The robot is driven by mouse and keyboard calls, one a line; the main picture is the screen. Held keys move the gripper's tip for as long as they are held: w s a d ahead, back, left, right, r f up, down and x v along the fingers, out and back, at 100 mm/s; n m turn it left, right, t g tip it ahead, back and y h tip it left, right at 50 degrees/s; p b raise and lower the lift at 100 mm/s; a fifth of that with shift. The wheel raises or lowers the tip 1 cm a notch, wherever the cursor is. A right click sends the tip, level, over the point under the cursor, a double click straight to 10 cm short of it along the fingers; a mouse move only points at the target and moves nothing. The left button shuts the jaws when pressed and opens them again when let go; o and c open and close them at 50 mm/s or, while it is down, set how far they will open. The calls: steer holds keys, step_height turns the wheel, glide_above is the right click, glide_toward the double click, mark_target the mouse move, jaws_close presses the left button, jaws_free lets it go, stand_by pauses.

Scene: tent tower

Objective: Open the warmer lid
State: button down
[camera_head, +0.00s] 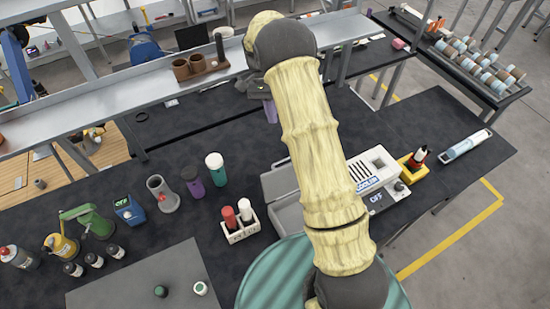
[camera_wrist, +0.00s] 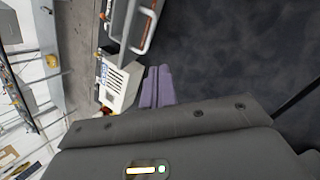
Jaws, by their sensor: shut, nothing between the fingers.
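A white-and-grey unit (camera_head: 374,172) with a vent grille, a blue label that seems to read "COOLER" and an "OFF" panel stands on the dark bench. A light grey box-like part (camera_head: 284,196) shows left of my arm, beside this unit. My arm hides the middle between them, so I cannot tell whether this is the warmer or how its lid stands. My gripper (camera_head: 270,112), with purple fingers, is above the bench's back part, apart from the unit. In the wrist view the fingers (camera_wrist: 157,86) are shut and empty, and the vented white unit (camera_wrist: 120,84) lies beyond them.
A holder with a red and a white bottle (camera_head: 240,225), a white-capped green cup (camera_head: 215,168) and a purple cup (camera_head: 192,181) stand left of the arm. A yellow holder (camera_head: 412,166) and a tray (camera_head: 465,145) are at right. A shelf (camera_head: 130,85) runs behind.

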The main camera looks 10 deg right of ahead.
mark_target(287, 174)
steer(key=s+f+n+t+b, duration=0.1)
steer(key=n+b, duration=0.1)
steer(key=n, duration=0.1)
steer(key=s+a+n+t+b, duration=0.1)
steer(key=n+t+b, duration=0.1)
steer(key=n, duration=0.2)
steer(key=s+f+n+t+y+b, duration=0.1)
steer(key=n+b, duration=0.1)
steer(key=n, duration=0.2)
steer(key=shift+a+f, duration=0.3)
steer(key=shift+f, duration=0.05)
steer(key=shift+f, duration=0.1)
steer(key=s+d+f+p, duration=0.1)
steer(key=s+f+p, duration=0.3)
steer(key=f, duration=0.4)
steer(key=shift+p, duration=0.4)
steer(key=shift+s+a+f+t, duration=0.1)
steer(key=shift+s+t, duration=0.05)
steer(key=shift+t, duration=0.15)
